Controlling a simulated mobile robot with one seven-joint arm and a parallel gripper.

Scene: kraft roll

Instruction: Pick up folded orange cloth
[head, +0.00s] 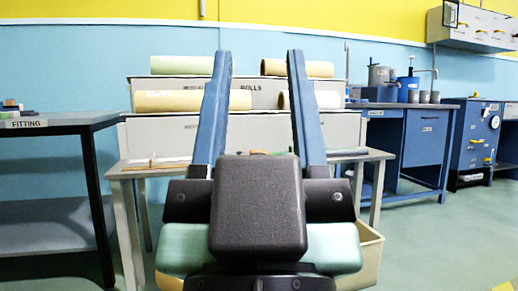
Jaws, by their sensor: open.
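I cannot make out a folded orange cloth in the head view. My gripper (259,55) is in the middle foreground, seen from behind, with its two long blue fingers pointing up and away. The fingers are wide apart, open, with nothing visible between them. Its black body hides part of the grey table (122,172) in front of the roll rack. On that table, a few small flat items lie at the left and a green item (258,152) shows between the fingers; none is clearly a cloth.
A rack (180,131) holding several paper rolls stands behind the table. A dark bench marked FITTING (60,120) with small items is at left. A blue bench (425,125) and blue cabinet (470,140) stand at right. A cream bin (368,258) is at lower right. Floor (440,235) at right is clear.

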